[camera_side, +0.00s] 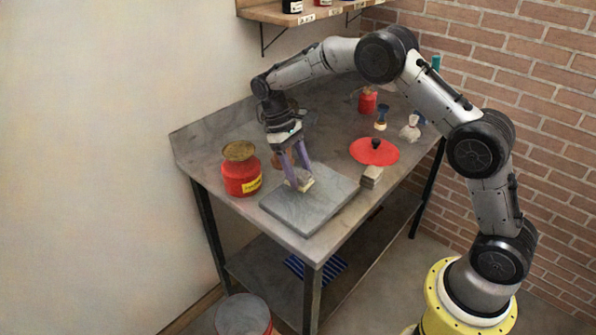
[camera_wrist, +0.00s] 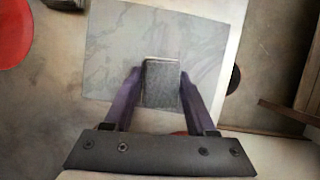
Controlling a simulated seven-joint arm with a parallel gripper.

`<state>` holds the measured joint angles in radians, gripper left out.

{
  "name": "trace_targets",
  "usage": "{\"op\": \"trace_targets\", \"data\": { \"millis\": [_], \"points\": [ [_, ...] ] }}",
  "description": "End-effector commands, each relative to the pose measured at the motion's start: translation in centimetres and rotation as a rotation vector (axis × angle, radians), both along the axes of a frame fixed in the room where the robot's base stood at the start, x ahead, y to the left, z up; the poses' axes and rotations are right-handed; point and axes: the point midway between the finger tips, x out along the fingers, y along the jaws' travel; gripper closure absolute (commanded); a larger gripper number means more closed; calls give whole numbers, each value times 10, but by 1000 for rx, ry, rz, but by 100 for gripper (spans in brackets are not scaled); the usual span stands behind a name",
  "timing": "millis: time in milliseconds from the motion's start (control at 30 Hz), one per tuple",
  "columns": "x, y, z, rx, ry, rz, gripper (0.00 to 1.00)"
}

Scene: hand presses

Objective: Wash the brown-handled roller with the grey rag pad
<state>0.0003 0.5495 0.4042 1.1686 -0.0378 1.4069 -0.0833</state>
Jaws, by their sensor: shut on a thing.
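My gripper (camera_side: 298,180) points down over the grey slab (camera_side: 330,203) on the bench. In the wrist view my gripper (camera_wrist: 161,85) is shut on a flat grey block (camera_wrist: 161,84) with a pale edge, which may be the grey rag pad. In the side view the held block (camera_side: 305,186) shows a pale side close to the slab. I cannot tell whether it touches it. The slab also fills the middle of the wrist view (camera_wrist: 110,55). I cannot pick out a brown-handled roller in either view.
A red can (camera_side: 241,175) with a brownish lid stands left of the slab. A red disc (camera_side: 372,156) with a black knob lies behind. A small stack of greyish blocks (camera_side: 371,177) sits at the slab's right. A red pot (camera_side: 367,103) and blue-handled tool (camera_side: 381,115) stand farther back.

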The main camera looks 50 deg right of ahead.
Motion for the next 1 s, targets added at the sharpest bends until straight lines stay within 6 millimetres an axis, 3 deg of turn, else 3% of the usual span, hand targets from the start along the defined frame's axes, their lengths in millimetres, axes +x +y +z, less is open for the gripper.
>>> {"op": "trace_targets", "data": {
  "millis": [267,633,1000],
  "points": [
    [25,-25,37,-2,-2,290,100],
    [58,-75,123,-7,0,817,100],
    [97,-94,177,-9,1,1342,100]
  ]
}}
